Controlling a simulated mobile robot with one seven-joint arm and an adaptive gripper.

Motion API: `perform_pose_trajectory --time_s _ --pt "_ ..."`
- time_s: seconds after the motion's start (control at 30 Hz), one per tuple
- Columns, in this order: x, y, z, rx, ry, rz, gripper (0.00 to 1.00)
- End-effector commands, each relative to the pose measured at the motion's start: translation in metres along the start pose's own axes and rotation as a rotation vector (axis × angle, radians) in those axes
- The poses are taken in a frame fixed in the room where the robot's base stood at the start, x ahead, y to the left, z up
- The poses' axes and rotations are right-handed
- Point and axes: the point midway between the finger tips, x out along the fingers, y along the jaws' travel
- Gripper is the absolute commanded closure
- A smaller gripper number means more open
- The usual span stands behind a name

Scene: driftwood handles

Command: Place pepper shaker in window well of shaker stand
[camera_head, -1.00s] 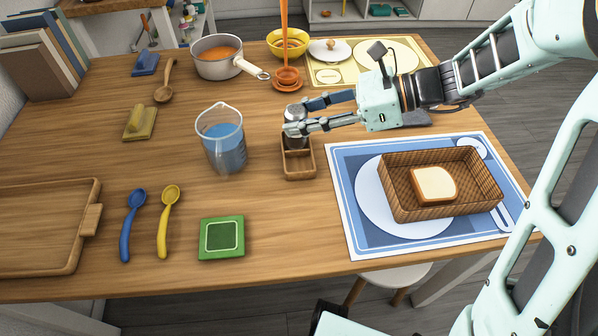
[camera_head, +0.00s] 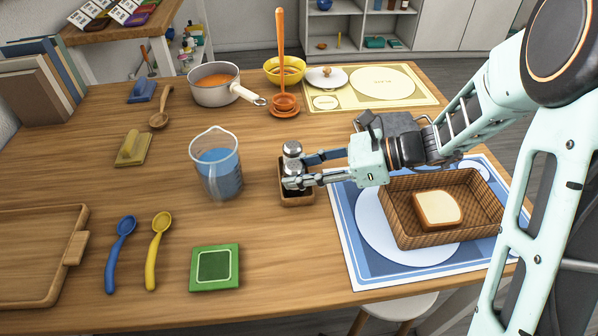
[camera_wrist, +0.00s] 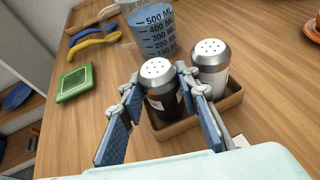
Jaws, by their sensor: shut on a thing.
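The pepper shaker (camera_wrist: 163,92) is dark with a silver perforated cap. It is upright between the fingers of my gripper (camera_wrist: 158,104), which is shut on it. In the head view, my gripper (camera_head: 292,182) reaches in from the right, over the near part of the wooden shaker stand (camera_head: 298,201). In the wrist view, the pepper shaker is at the left well of the stand (camera_wrist: 228,103); its base is partly hidden, so I cannot tell whether it rests on the floor. A white shaker with a silver cap (camera_wrist: 211,68) stands upright in the other well, close to one finger.
A measuring jug of blue liquid (camera_head: 217,167) stands just left of the stand. A wicker basket with bread (camera_head: 438,212) sits on the blue placemat at right. A green coaster (camera_head: 215,267) lies in front. Table between coaster and stand is clear.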

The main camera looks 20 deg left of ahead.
Motion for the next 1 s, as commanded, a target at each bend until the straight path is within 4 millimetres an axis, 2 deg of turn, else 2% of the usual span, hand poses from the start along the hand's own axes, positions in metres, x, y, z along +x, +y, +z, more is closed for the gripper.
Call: perform_pose_trajectory --time_s 0.17,0.2,0.27,0.57,0.67,0.77,1.0 --pt "0.001 0.0 -0.002 0.0 -0.001 0.001 0.98" --pt "0.001 0.0 -0.003 0.0 0.0 0.001 0.69" --pt "0.001 0.0 -0.002 -0.001 0.0 0.001 0.63" --pt "0.0 0.0 0.0 -0.001 0.0 0.001 0.63" --pt "-0.007 -0.001 0.002 0.0 0.0 -0.001 0.63" --pt "-0.024 -0.001 0.002 0.0 0.0 -0.004 0.63" --pt "-0.077 -0.001 0.003 0.0 0.0 -0.004 0.63"
